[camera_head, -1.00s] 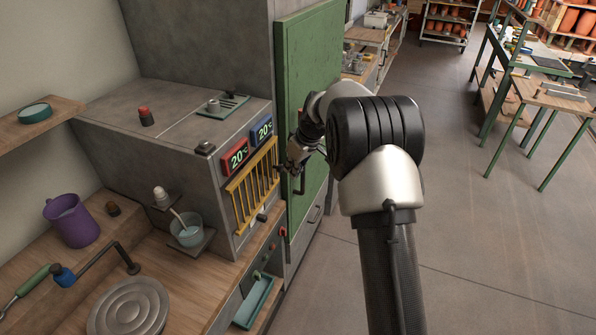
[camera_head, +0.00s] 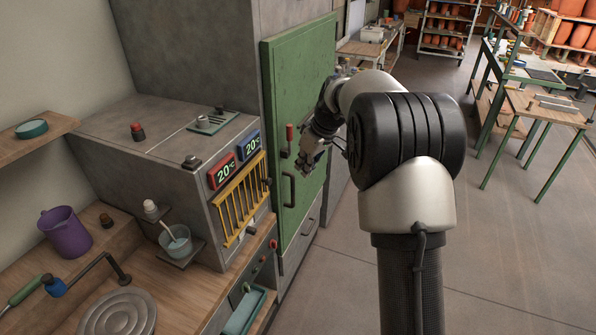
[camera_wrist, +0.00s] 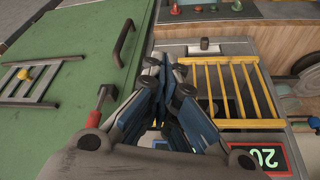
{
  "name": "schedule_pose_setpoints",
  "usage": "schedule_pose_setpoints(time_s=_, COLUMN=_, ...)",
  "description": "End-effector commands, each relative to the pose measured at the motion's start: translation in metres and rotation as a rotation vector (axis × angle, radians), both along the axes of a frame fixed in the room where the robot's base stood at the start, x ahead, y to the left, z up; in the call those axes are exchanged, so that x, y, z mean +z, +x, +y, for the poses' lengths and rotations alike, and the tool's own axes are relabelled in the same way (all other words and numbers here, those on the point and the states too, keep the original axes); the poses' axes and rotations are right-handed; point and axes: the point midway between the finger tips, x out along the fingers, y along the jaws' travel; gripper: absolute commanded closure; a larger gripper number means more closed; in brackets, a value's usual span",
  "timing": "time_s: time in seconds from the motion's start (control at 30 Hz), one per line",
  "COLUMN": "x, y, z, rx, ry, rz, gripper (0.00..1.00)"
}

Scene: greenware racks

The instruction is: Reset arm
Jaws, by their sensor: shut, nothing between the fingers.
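My gripper (camera_head: 308,160) is in front of the tall green door (camera_head: 294,85) in the head view, close to its dark handle (camera_head: 288,190) and a red-tipped lever (camera_head: 289,138). In the wrist view my gripper (camera_wrist: 164,72) has its fingers together with nothing between them. There the green door (camera_wrist: 60,65) lies to the left with its dark handle (camera_wrist: 124,41), and the yellow rack (camera_wrist: 230,92) lies to the right. I cannot tell the exact gap between my fingertips and the door.
A grey cabinet (camera_head: 160,140) with two displays reading 20°C stands left of the door. A wooden bench with a purple jug (camera_head: 66,233) and a grey wheel disc (camera_head: 120,314) is at lower left. Open floor (camera_head: 510,245) lies to the right, with green-legged tables beyond.

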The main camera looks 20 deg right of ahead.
Motion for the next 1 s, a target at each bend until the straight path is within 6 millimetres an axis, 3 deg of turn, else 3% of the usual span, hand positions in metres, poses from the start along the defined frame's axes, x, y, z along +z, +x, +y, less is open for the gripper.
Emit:
schedule_pose_setpoints(time_s=0.23, x=0.013, y=-0.008, z=0.004, rx=-0.006, ry=-0.001, rz=0.0, gripper=1.0)
schedule_pose_setpoints(time_s=0.37, x=0.043, y=-0.037, z=0.021, rx=-0.042, ry=-0.004, rz=0.003, gripper=1.0)
schedule_pose_setpoints(time_s=0.5, x=0.081, y=-0.096, z=0.046, rx=-0.111, ry=-0.008, rz=0.009, gripper=1.0)
schedule_pose_setpoints(time_s=0.7, x=0.111, y=-0.194, z=0.076, rx=-0.224, ry=-0.01, rz=0.012, gripper=1.0)
schedule_pose_setpoints(time_s=0.87, x=0.111, y=-0.275, z=0.092, rx=-0.313, ry=-0.009, rz=0.004, gripper=1.0)
schedule_pose_setpoints(time_s=1.0, x=0.096, y=-0.339, z=0.098, rx=-0.388, ry=-0.006, rz=-0.006, gripper=1.0)
